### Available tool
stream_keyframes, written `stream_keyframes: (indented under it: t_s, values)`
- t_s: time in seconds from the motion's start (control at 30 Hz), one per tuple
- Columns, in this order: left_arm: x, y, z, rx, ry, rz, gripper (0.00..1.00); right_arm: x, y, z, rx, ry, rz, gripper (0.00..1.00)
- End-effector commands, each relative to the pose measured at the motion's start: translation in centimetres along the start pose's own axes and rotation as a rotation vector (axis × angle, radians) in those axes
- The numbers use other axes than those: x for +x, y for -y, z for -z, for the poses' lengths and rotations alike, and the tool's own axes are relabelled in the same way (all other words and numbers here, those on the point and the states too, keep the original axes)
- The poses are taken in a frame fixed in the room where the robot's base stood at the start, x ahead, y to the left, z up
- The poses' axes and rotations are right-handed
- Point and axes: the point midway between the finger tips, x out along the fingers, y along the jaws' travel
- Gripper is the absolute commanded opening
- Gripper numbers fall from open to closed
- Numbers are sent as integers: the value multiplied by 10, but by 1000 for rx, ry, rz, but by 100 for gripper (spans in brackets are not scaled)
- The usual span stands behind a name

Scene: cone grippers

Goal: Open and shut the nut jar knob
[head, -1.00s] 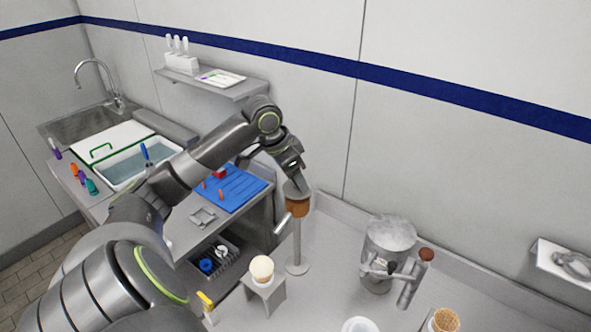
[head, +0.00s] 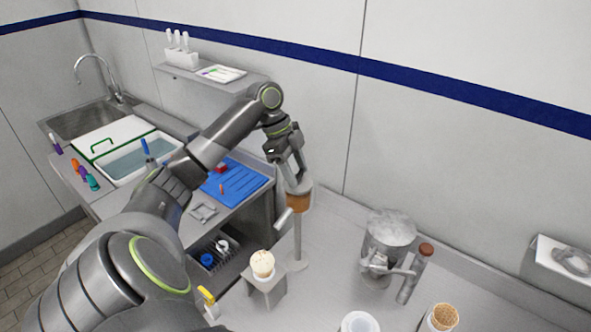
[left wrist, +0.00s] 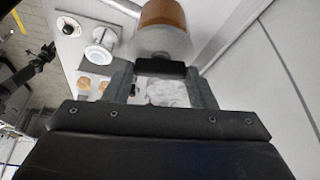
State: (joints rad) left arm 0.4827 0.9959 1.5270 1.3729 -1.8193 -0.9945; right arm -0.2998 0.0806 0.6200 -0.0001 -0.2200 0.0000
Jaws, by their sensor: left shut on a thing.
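The nut jar (head: 298,203) is an amber-brown jar on a slim metal post with a round foot and a small side spout. My left gripper (head: 297,181) reaches down onto its top from above. In the left wrist view the jar (left wrist: 162,13) shows beyond a greyish cap, and a dark bar-like knob (left wrist: 160,68) sits between the fingers. My left gripper is shut on this knob. Whether the knob is turned open or shut I cannot tell. Left of the post, a pale scoop of ice cream (head: 262,264), speckled on top, sits in a small stand (head: 268,291). My right gripper is not in view.
A metal pot (head: 390,232) with a spout and a brown-topped tube (head: 413,276) stand right of the jar. A white tub (head: 359,323) and a cup of brown bits (head: 442,317) are at the front. The blue board (head: 235,185) lies left, behind my arm.

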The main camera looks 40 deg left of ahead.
Motion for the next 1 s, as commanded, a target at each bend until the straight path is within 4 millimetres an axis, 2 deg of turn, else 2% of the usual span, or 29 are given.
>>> stream_keyframes:
  t_s: [0.3, 0.77, 0.8, 0.97, 1.0]
  values:
    - [-1, 2, 1, 93, 0, -35, 28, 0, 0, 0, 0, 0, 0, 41]
    - [-1, 2, 0, 106, 2, -39, 28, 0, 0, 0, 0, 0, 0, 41]
    - [-1, 2, 0, 106, 2, -39, 52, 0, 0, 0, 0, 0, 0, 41]
    - [-1, 1, 0, 105, 2, -40, 73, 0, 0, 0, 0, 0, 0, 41]
    - [-1, 1, 0, 105, 1, -40, 73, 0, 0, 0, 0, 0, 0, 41]
